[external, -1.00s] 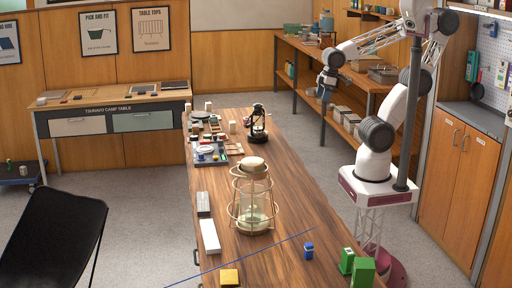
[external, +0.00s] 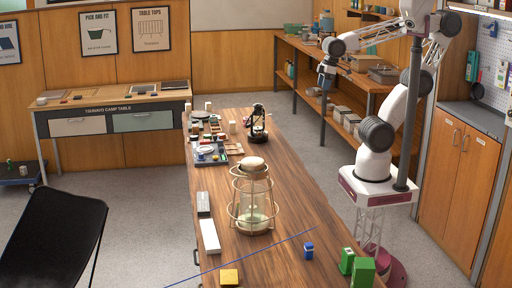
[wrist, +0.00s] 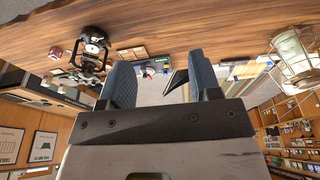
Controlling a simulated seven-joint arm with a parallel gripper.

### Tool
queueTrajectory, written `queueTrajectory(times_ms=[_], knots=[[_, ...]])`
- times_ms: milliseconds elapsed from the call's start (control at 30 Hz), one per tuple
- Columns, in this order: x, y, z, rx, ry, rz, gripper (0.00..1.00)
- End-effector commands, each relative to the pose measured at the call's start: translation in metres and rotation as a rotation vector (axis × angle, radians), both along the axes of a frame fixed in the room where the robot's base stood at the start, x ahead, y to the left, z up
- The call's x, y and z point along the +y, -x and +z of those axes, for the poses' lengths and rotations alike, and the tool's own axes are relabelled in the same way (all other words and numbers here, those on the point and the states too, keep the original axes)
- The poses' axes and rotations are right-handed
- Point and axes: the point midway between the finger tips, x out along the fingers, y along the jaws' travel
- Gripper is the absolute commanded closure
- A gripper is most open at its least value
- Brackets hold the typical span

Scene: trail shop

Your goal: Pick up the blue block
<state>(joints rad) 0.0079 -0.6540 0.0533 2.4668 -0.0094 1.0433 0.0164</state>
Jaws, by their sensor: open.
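The small blue block (external: 308,250) stands upright on the wooden table near its front right, left of two green blocks. My gripper (external: 326,80) is up in the air beyond the table's right edge, far behind and well above the blue block. In the wrist view my gripper (wrist: 162,82) shows two dark blue fingers set apart with nothing between them. I cannot make out the blue block in the wrist view.
A caged glass lantern (external: 254,200) stands mid-table, left of and behind the blue block. Green blocks (external: 361,272) stand to its right, a yellow block (external: 229,277) to its left. A black lantern (external: 258,125) and trays are at the far end.

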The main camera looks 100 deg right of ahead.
Motion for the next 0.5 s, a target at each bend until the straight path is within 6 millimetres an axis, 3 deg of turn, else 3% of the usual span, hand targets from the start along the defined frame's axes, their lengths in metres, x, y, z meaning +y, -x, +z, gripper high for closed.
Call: queueTrajectory(times_ms=[267, 500], knots=[[0.028, -0.03, 0.008, 0.005, -0.099, -0.046, 0.43], [0.076, -0.075, 0.021, 0.032, -0.255, -0.129, 0.43]])
